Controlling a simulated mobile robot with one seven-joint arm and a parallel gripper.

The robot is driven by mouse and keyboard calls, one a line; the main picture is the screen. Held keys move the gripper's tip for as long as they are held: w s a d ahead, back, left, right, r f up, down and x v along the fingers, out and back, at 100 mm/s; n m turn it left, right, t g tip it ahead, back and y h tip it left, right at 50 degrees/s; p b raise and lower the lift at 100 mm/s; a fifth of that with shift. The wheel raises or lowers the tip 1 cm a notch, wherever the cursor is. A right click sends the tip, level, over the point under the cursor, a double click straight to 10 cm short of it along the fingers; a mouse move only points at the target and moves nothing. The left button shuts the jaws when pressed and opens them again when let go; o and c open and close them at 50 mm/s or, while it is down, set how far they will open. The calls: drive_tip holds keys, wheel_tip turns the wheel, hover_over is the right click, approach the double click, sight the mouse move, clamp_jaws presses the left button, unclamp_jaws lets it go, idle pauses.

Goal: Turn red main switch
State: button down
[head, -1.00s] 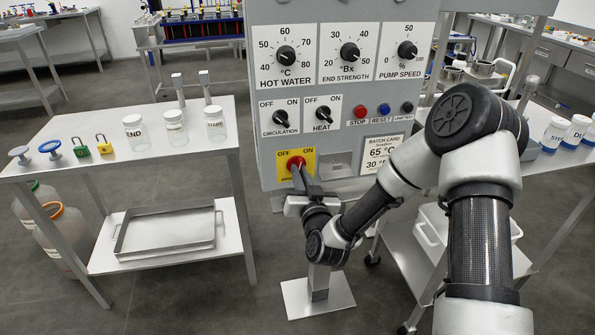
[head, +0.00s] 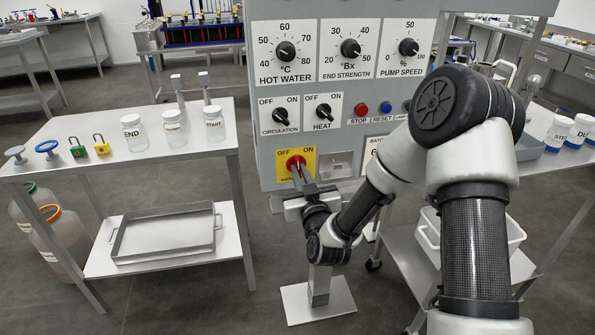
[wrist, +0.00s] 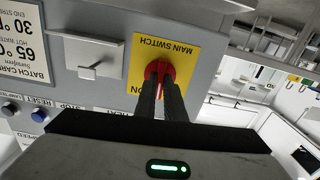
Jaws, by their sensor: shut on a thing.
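The red main switch (head: 295,162) sits on a yellow plate at the lower left of the grey control panel (head: 350,95), between the OFF and ON marks. My gripper (head: 302,179) is at the switch from below, with its two dark fingers shut on the red knob. In the wrist view the red knob (wrist: 160,72) shows between and behind the fingertips (wrist: 162,84), on the yellow MAIN SWITCH plate (wrist: 158,50). The fingers hide part of the knob and the plate, so its exact angle is hard to tell.
Above are the CIRCULATION knob (head: 281,115), the HEAT knob (head: 323,111) and the red STOP button (head: 361,109). A hasp-like bracket (head: 337,166) juts out right of the switch. A side table (head: 70,130) with jars and padlocks stands at left.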

drive_tip(key=shift+n, duration=0.3)
drive_tip(key=shift+f, duration=0.15)
drive_tip(key=shift+n+b, duration=0.9)
drive_tip(key=shift+n, duration=0.1)
drive_tip(key=shift+n+b, duration=0.4)
drive_tip(key=shift+b, duration=0.1)
drive_tip(key=shift+n+b, duration=0.45)
drive_tip(key=shift+n, duration=0.15)
